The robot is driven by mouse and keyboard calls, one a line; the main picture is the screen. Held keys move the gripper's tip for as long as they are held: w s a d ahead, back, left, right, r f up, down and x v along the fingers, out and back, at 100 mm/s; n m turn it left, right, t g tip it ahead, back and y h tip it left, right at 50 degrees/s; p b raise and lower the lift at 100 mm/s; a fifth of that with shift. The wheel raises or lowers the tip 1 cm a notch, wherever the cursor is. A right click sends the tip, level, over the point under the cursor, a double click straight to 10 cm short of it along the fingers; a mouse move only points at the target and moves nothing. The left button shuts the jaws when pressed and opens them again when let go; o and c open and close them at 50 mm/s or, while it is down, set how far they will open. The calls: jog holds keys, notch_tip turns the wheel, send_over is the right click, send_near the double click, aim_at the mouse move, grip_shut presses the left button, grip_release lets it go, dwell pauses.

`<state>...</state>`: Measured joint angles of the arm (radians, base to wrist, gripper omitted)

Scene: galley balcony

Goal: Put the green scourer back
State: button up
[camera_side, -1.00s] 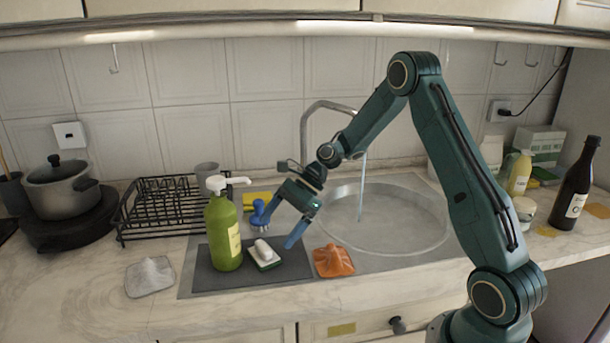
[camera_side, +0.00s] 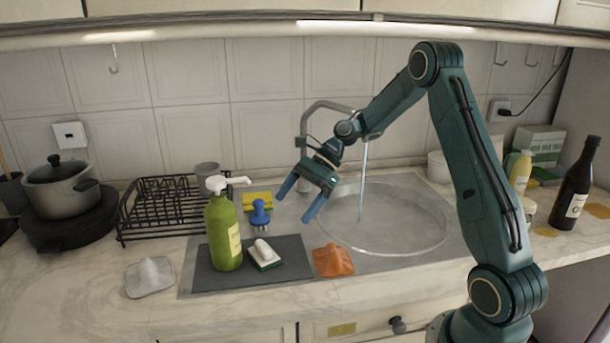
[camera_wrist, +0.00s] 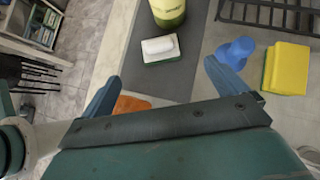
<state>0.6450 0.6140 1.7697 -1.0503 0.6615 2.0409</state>
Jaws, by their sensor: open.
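A flat pad with green edges and a pale top (camera_side: 264,258) lies on the dark mat (camera_side: 210,278), a white bar on it. It also shows in the wrist view (camera_wrist: 154,58). A yellow sponge (camera_side: 257,200) lies behind the blue brush (camera_side: 260,217); the wrist view shows a green layer along the sponge's side (camera_wrist: 287,68). I cannot tell which of these is the green scourer. My gripper (camera_side: 298,203) is open and empty, above the counter between the brush and the sink. Its two blue fingers also show in the wrist view (camera_wrist: 163,85), apart.
A green pump bottle (camera_side: 224,235) stands on the mat left of the pad. An orange cloth (camera_side: 332,260) lies at the mat's right edge, a grey cloth (camera_side: 150,277) to its left. A black dish rack (camera_side: 165,205) stands behind. The sink (camera_side: 400,220) is at right, its tap running.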

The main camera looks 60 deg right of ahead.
jog(key=s+a+r+n+h, duration=0.5)
jog(key=s+a+r+n, duration=0.4)
jog(key=s+r+n, duration=0.25)
jog(key=s+r+n+t+h, duration=0.1)
jog(key=s+n+t+h, duration=0.1)
jog(key=s+n, duration=0.9)
jog(key=s+h, duration=0.1)
jog(key=s, duration=0.3)
jog(key=shift+s+a+r, duration=0.15)
jog(key=shift+a, duration=0.25)
jog(key=shift+c, duration=0.5)
